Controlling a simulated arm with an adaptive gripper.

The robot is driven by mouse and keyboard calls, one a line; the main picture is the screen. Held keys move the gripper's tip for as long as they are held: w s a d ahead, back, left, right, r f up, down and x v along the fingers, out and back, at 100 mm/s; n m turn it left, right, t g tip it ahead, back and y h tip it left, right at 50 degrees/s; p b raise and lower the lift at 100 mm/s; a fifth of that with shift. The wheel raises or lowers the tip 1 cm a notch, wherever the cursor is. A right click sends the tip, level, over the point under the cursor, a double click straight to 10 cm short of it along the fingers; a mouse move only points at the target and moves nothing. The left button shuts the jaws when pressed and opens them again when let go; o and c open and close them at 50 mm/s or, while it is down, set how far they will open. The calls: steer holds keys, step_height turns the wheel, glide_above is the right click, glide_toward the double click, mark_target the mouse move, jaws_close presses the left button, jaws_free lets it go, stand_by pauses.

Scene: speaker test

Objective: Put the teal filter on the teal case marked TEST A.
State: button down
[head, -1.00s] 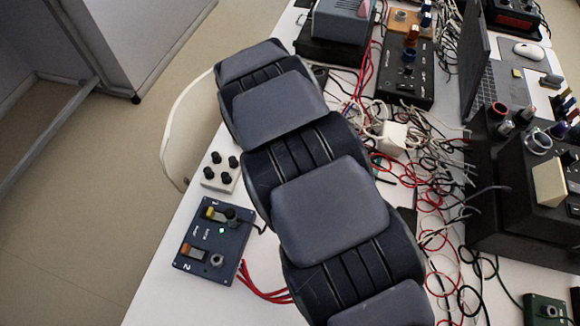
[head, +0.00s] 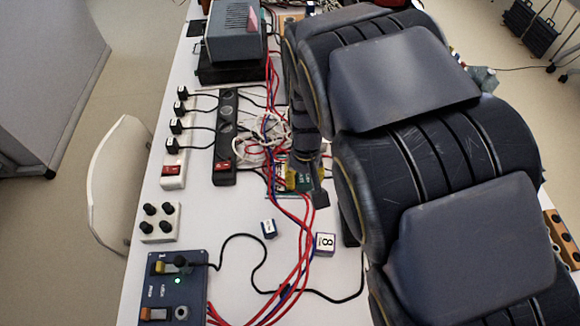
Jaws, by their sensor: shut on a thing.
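My own dark, ribbed arm with grey pads fills the right half of the head view. I see no teal filter and no teal case marked TEST A that I can identify. A small grey-teal thing (head: 483,78) shows just past the arm's right edge, too little of it to tell what it is.
A blue control box (head: 172,290), a white box with black knobs (head: 160,222), power strips (head: 226,150), a grey device (head: 236,32) and small cubes (head: 324,244) are on the white table. Red, blue and black cables cross it. A white chair (head: 108,180) stands left.

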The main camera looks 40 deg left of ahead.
steer(key=w+a+f, duration=0.2)
steer(key=a, duration=0.1)
steer(key=w+a+f, duration=0.2)
steer(key=a+f, duration=0.1)
steer(key=w+a+f, duration=0.3)
steer(key=shift+f, duration=0.2)
steer(key=shift+w+a+f, duration=0.3)
steer(key=shift+a+f, duration=0.05)
steer(key=shift+f, duration=1.55)
steer(key=shift+f, duration=0.1)
steer(key=c, duration=0.9)
jaws_free()
steer(key=shift+o, duration=0.2)
